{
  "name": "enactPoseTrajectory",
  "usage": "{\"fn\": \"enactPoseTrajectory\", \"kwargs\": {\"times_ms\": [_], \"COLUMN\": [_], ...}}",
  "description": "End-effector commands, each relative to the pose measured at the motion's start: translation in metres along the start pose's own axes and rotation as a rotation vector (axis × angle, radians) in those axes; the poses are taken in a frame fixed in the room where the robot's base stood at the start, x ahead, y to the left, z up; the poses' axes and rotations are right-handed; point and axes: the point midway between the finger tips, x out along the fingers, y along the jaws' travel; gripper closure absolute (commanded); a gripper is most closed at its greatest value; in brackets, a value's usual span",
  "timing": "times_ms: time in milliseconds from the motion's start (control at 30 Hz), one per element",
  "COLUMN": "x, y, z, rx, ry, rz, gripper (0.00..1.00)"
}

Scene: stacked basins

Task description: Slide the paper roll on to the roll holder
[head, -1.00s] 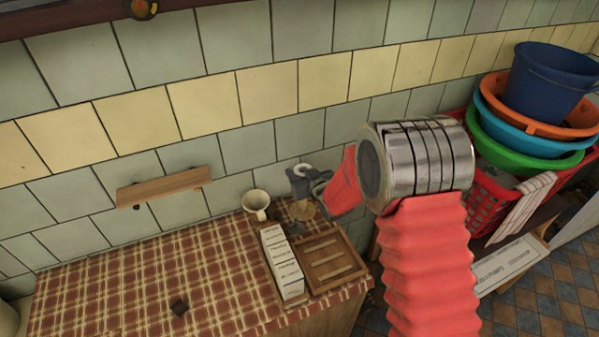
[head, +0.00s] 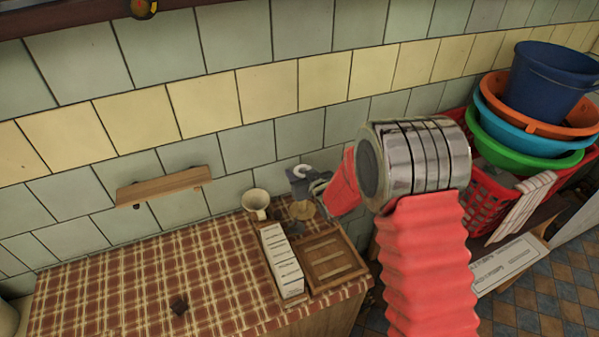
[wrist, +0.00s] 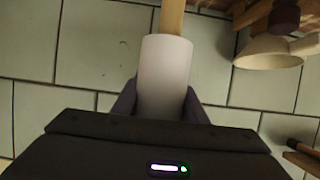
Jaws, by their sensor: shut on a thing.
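The white paper roll (wrist: 165,72) is between the dark fingers of my gripper (wrist: 158,103) in the wrist view. My gripper (head: 300,184) is shut on it; the roll's pale end (head: 302,171) shows in the head view, above the back of the counter. A wooden rod of the roll holder (wrist: 169,16) lines up with the roll and meets its far end. The holder's round wooden base (head: 302,210) stands on the counter below my gripper. I cannot tell whether the rod is inside the roll or behind it.
A cream cup (head: 256,202) stands close left of the holder. A white box (head: 281,262) and a wooden tray (head: 333,258) lie in front. A wall shelf (head: 164,187) is to the left; stacked basins (head: 540,120) are at the right. The left counter is mostly clear.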

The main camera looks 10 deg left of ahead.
Motion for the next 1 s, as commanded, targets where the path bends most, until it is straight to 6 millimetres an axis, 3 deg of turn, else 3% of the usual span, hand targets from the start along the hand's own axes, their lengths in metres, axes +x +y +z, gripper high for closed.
{"fn": "enactPoseTrajectory", "kwargs": {"times_ms": [1000], "x": [0.007], "y": [0.000], "z": [0.017], "rx": [0.000], "ry": [0.000], "rz": [0.000], "gripper": [0.82]}}
